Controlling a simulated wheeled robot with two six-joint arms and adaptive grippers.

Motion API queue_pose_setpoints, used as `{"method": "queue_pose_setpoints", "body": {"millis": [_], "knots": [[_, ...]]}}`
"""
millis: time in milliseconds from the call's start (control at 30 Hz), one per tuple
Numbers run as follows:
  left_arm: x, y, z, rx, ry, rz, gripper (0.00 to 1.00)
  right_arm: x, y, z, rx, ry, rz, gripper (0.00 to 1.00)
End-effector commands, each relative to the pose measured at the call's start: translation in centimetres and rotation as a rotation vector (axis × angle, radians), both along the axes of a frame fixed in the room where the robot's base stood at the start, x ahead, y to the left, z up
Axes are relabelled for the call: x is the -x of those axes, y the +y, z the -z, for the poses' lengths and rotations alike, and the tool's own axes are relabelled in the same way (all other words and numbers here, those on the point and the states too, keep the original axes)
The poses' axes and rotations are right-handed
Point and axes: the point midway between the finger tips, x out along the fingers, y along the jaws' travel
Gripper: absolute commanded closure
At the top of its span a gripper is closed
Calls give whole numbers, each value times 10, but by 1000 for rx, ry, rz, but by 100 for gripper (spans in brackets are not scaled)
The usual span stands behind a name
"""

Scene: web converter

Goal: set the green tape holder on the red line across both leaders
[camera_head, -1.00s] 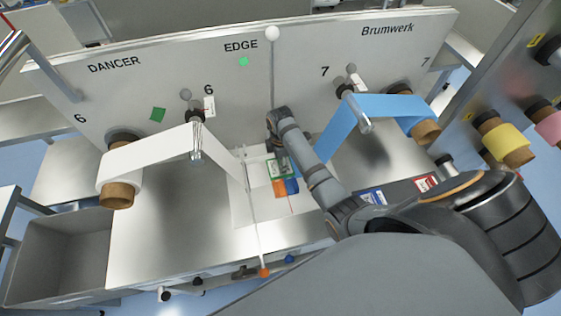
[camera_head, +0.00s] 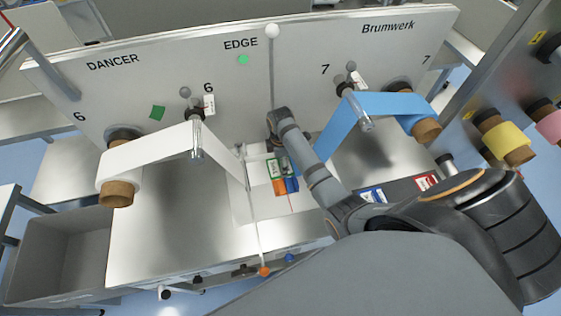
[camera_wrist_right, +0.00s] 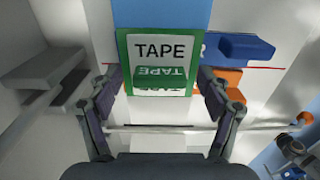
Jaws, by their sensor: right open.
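The green tape holder (camera_head: 274,168), a green-framed piece labelled TAPE, lies over the white splice table in the head view. In the right wrist view the tape holder (camera_wrist_right: 158,50) sits between the fingers of my right gripper (camera_wrist_right: 163,80), which is open. The red line (camera_wrist_right: 264,67) shows at either side of the holder, which covers its middle. The blue leader (camera_wrist_right: 160,13) meets the holder's far edge. The white web (camera_head: 155,152) and blue web (camera_head: 385,104) hang from their rollers. My right gripper in the head view (camera_head: 277,150) is partly hidden by its arm. My left gripper is not in view.
An orange block (camera_head: 280,187) and a blue block (camera_head: 291,185) lie beside the holder. A thin rod (camera_head: 256,225) with an orange tip crosses the table front. An empty grey bin (camera_head: 60,250) stands at the left. The metal deck (camera_head: 165,225) is clear.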

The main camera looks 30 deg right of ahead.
Motion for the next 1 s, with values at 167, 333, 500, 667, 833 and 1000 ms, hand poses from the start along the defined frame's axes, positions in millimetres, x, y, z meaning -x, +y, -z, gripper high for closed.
{"method": "queue_pose_setpoints", "body": {"millis": [167, 333, 500, 667, 833, 1000], "knots": [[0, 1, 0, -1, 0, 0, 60, -1, 0, -20, 0, -3, 0, 22], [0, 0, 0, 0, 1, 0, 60, -1, 0, -62, 1, -6, 0, 22], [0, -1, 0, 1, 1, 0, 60, -1, 0, -99, 1, -4, 1, 22], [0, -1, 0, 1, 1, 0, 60, 0, 0, -116, 0, -1, 0, 22], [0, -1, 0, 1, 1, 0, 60, 0, 0, -120, 0, -1, 0, 22], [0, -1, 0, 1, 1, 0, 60, 0, 0, -120, 0, -1, 0, 22]]}}
